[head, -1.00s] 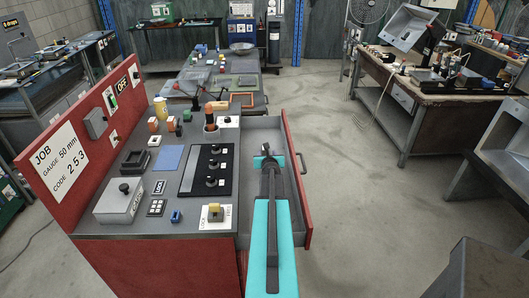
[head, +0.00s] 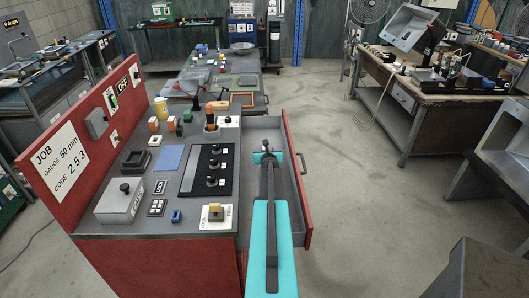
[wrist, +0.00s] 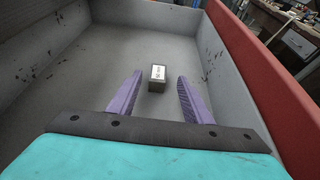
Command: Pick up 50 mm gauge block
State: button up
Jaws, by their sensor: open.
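The print is too small to read. My gripper (wrist: 156,78) is open, with its two purple fingers apart and pointing down into the drawer. The block lies in line with the gap between the fingers, near their tips, and appears untouched. In the head view my gripper (head: 264,150) is over the open drawer (head: 291,172), and my arm hides the block.
The drawer walls (wrist: 231,83) stand close on both sides. The red drawer front (head: 297,190) has a handle.

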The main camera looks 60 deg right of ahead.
jog(key=shift+w+d, duration=0.1)
jog(key=shift+x, duration=2.5)
jog(key=shift+f, duration=0.1)
grip_shut()
